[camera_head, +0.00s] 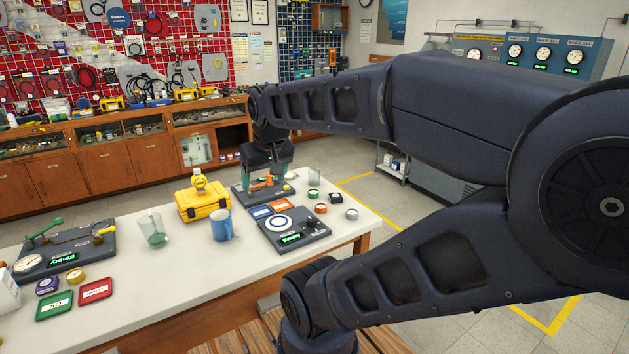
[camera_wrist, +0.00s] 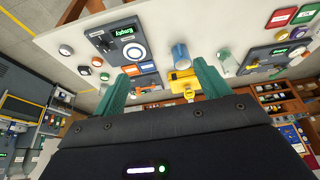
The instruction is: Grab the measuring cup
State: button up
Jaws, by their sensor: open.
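A clear, greenish cup (camera_head: 152,229), which looks like the measuring cup, stands upright on the white table left of the blue mug. It also shows in the wrist view (camera_wrist: 227,63), beyond the right finger. A smaller clear container (camera_head: 314,176) stands near the table's far right end; I cannot tell whether it is also a measuring cup. My gripper (camera_head: 267,180) has green fingers and is above the far part of the table, to the right of and behind the greenish cup. In the wrist view my gripper (camera_wrist: 163,76) is open, with nothing held between its fingers.
A blue mug (camera_head: 222,226) and a yellow case (camera_head: 203,204) with a gauge on it stand between the cup and my gripper. A dark regulator board (camera_head: 70,252) lies left, a scale-like device (camera_head: 294,235) right. Bare white table (camera_head: 180,285) lies in front of the cup.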

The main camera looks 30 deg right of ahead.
jog(key=shift+o, duration=0.5)
jog(key=shift+w, duration=0.1)
jog(key=w+d+r+n+g+h, duration=0.1)
jog(key=w+d+n, duration=0.25)
jog(key=w, duration=0.35)
jog(key=w+d+n+h, duration=0.2)
jog(key=w+d+n, duration=0.15)
jog(key=w, duration=0.45)
jog(key=n, duration=2.2)
send_over(314, 175)
notch_tip(314, 175, down, 23)
jog(key=x, duration=0.5)
jog(key=shift+s+f, duration=0.15)
jog(key=shift+s, duration=0.25)
jog(key=shift+w+a+x, duration=0.15)
jog(key=shift+w+x, duration=0.05)
jog(key=shift+x, duration=1.15)
jog(key=shift+w+a+x, duration=0.15)
jog(key=shift+x, duration=1.2)
jog(key=c, duration=1.1)
